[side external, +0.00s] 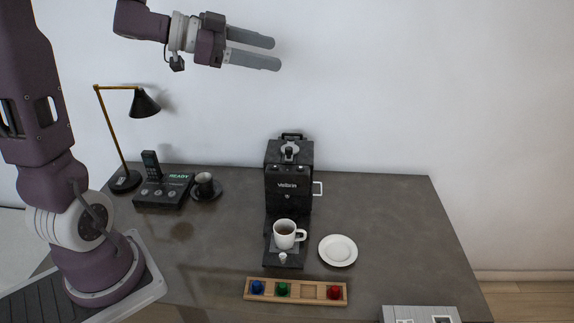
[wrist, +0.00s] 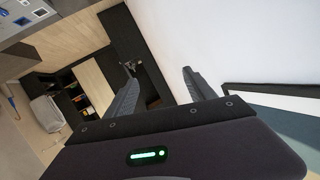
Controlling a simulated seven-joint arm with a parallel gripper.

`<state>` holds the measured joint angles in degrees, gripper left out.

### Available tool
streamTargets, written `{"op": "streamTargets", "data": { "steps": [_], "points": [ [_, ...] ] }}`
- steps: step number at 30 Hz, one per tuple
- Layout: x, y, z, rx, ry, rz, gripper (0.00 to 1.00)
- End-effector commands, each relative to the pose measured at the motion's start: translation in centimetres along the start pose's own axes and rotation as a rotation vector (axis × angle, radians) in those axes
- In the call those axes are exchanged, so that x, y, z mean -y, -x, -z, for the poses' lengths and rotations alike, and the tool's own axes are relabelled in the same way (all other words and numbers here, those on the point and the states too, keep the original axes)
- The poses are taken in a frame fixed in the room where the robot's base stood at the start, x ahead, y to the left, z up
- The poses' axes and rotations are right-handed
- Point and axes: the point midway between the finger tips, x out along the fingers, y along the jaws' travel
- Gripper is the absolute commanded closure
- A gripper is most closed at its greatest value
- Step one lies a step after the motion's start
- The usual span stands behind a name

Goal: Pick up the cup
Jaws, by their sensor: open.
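A white cup (side external: 285,235) with dark liquid stands upright on the tray of the black coffee machine (side external: 288,186), its handle to the right. A smaller dark cup (side external: 204,184) sits on a dark saucer (side external: 215,195) at the back left of the table. My gripper (side external: 277,54) is open and empty, high above the table and pointing right, well away from both cups. In the wrist view my gripper (wrist: 162,84) has its two fingers apart with nothing between them. Neither cup shows in the wrist view.
A white plate (side external: 338,250) lies right of the machine. A wooden tray (side external: 317,292) with blue, green and red pieces lies in front. A black lamp (side external: 145,103) and a phone base (side external: 163,191) stand at the left. A grey box (side external: 420,314) is at front right. The table's right side is clear.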

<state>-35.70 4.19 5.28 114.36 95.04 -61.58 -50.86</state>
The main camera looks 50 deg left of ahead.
Motion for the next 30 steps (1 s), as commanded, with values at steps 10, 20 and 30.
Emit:
{"op": "streamTargets", "data": {
  "steps": [10,20,30],
  "points": [
    [-7.7,-0.2,-14.3,0.044,0.175,-0.343,0.37],
    [-12.8,-6.0,-31.9,0.044,0.165,-0.341,0.37],
    [-15.4,-10.4,-39.4,0.039,0.149,-0.340,0.37]
  ]
}}
